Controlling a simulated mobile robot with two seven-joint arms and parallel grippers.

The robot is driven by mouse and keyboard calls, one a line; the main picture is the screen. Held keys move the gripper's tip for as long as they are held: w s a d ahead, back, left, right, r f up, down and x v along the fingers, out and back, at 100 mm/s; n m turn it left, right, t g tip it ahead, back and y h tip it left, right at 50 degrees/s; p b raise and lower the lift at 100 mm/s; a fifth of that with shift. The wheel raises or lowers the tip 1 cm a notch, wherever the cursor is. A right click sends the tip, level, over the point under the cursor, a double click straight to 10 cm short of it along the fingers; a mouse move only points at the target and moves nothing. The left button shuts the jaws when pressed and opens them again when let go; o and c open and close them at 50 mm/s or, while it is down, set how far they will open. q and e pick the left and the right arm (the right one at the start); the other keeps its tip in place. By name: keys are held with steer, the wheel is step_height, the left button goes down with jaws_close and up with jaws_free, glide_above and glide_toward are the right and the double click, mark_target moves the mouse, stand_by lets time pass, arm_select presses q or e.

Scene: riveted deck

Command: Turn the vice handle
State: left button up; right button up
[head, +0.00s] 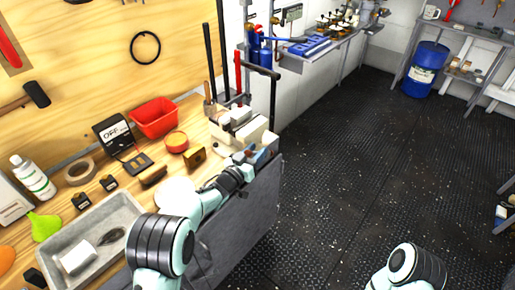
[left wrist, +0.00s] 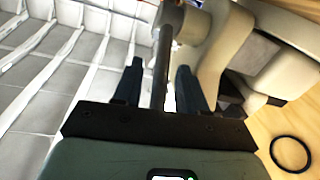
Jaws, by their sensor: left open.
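The beige vice (head: 250,130) stands at the right edge of the wooden bench; its pale body also fills the upper right of the left wrist view (left wrist: 225,50). The vice handle (left wrist: 162,62) is a dark straight bar below a beige round hub. My left gripper (head: 263,158) is beside the vice's near side in the head view. In the left wrist view its two dark blue fingers (left wrist: 160,82) are open, one on each side of the bar. I cannot tell whether they touch it. The handle is not clear in the head view. My right gripper is out of view.
A red bin (head: 155,118), a round red tin (head: 177,142) and a grey tray (head: 92,243) sit on the bench left of my arm. Tall black bars (head: 272,105) rise behind the vice. The dark floor (head: 370,140) to the right is clear; a blue drum (head: 425,70) stands far back.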

arm_select(q)
steer(key=shift+w+d, duration=0.35)
steer(key=shift+w, duration=0.2)
jaws_close()
